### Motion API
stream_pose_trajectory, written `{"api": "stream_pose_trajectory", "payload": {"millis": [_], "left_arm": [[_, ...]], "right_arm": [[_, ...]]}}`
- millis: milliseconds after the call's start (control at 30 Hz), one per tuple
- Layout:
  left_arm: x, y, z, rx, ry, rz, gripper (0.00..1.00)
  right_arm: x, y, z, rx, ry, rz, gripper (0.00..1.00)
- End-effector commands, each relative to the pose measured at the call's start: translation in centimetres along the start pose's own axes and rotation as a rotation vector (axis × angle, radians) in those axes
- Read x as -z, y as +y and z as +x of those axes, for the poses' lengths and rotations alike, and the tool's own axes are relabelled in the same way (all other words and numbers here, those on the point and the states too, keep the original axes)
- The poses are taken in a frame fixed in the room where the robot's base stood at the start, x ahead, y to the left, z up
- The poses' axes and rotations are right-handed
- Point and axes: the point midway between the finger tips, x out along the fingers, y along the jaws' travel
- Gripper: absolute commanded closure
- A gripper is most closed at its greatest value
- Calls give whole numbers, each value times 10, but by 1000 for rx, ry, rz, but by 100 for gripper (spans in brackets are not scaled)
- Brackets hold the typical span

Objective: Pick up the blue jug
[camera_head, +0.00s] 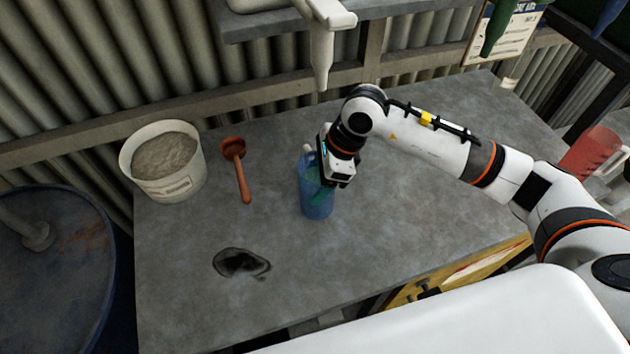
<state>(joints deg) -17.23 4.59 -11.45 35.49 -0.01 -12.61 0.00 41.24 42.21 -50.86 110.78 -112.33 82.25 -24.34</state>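The blue jug (316,203) stands upright on the grey worktop, near the middle of the camera_head view. My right arm reaches in from the right, and my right gripper (330,178) is at the jug's upper right side, overlapping its rim in the picture. The gripper body covers part of the jug's top. The fingertips are hard to make out against the jug, so I cannot tell whether they are closed on it. My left gripper is not in view.
A white bucket of grey-brown material (163,160) and an orange-brown scoop (237,165) are left of the jug. A dark ring-shaped patch (241,263) is in front. A red jug (590,152) is at far right. A blue drum (55,270) stands left of the worktop (430,210).

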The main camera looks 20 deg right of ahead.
Motion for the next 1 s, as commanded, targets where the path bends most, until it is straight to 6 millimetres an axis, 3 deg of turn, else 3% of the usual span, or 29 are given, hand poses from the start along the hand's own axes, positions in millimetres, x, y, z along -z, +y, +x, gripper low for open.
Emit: {"api": "stream_pose_trajectory", "payload": {"millis": [33,100,467,767,1000], "left_arm": [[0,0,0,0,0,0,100],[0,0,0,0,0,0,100],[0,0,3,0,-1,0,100],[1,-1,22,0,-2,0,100],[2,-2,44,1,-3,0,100]], "right_arm": [[0,0,0,-1,1,-1,61],[0,0,0,-1,1,-1,72],[3,1,-5,-5,4,-3,72],[14,2,-33,-8,4,-4,72],[-38,1,-49,-6,-3,4,72]]}}
